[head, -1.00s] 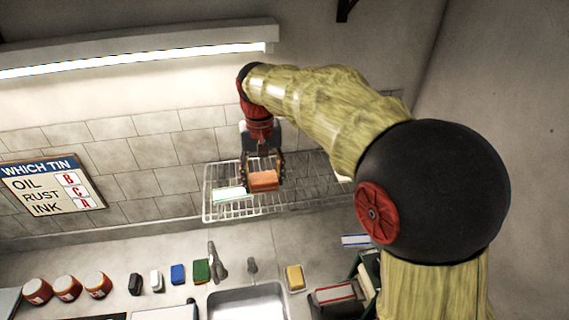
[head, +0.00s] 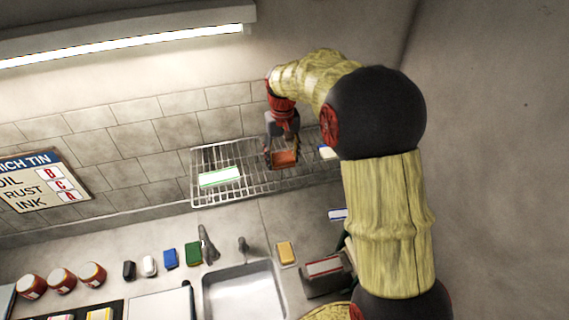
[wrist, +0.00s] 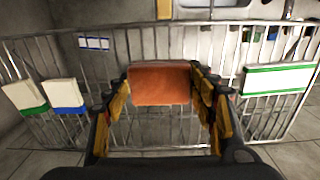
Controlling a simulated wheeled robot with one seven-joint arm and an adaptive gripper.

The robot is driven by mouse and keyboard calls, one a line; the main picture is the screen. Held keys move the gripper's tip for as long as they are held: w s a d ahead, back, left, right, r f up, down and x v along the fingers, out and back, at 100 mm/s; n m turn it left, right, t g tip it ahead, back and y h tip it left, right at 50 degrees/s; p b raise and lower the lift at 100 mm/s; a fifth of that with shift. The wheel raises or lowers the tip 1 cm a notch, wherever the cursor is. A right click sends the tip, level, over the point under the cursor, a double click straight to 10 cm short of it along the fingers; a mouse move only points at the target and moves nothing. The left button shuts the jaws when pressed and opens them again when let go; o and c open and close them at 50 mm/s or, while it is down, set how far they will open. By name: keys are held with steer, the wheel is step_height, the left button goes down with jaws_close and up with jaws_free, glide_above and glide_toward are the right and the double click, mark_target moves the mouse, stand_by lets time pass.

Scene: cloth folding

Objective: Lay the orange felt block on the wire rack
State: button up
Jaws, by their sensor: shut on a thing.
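The orange felt block (head: 285,159) is held in my gripper (head: 283,151), over the right part of the wire rack (head: 232,160). In the wrist view the block (wrist: 160,84) sits between the two fingers, with rack wires behind and below it. I cannot tell whether its underside touches the wires. A white card with a green border (head: 220,176) lies on the rack to the left of the block. My arm hides part of the rack's right end.
In the wrist view, a white block with a green base (wrist: 25,97) and one with a blue base (wrist: 64,95) stand at the rack's other end. Wires around the held block look bare.

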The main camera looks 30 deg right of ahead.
mark_target(285, 165)
steer(key=shift+d+f, duration=0.15)
steer(key=shift+f, duration=0.1)
steer(key=shift+w+d+f+p, duration=0.1)
steer(key=shift+f+p, duration=0.05)
steer(key=shift+f, duration=0.75)
steer(key=shift+d+f+p, duration=0.1)
steer(key=shift+f+p, duration=0.05)
steer(key=shift+f, duration=0.7)
steer(key=shift+f, duration=0.2)
steer(key=o, duration=1)
steer(key=shift+r, duration=0.2)
